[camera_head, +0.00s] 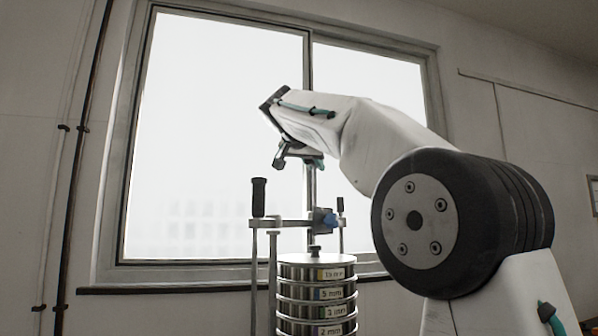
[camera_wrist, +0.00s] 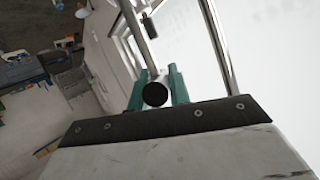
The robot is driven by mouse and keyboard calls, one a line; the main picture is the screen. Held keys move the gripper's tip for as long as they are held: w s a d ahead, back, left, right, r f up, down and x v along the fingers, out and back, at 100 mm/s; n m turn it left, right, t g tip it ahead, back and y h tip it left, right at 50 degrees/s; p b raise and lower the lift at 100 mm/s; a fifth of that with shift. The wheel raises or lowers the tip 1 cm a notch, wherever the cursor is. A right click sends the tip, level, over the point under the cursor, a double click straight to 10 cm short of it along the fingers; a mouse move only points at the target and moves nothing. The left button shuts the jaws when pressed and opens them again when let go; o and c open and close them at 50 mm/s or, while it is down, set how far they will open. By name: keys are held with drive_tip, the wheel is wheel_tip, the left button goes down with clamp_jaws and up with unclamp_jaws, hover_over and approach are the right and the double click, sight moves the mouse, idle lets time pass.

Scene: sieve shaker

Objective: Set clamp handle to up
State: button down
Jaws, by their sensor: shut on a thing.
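My gripper (camera_head: 312,163) is above the crossbar, pointing down. In the wrist view its teal fingers (camera_wrist: 157,92) are on both sides of a metal rod with a round dark end, which I take to be the clamp handle (camera_wrist: 155,94). In the head view a narrow upright grey bar (camera_head: 311,190) runs between gripper and crossbar, overlapping the window's mullion, so the handle's exact angle is hard to tell. The gripper hides its top.
A black-capped rod (camera_head: 259,197) stands at the crossbar's left end, and a smaller one (camera_head: 340,206) at the right. The labelled sieves (camera_head: 316,295) are stacked below. A large window (camera_head: 220,130) is behind. A cluttered counter (camera_wrist: 32,78) shows in the wrist view.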

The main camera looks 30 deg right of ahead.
drive_tip(key=shift+r, duration=0.35)
drive_tip(key=c, duration=1.4)
unclamp_jaws()
drive_tip(key=shift+s, duration=0.1)
drive_tip(key=shift+o, duration=0.5)
drive_tip(key=v, duration=0.7)
drive_tip(key=shift+a, duration=0.35)
drive_tip(key=shift+s, duration=0.15)
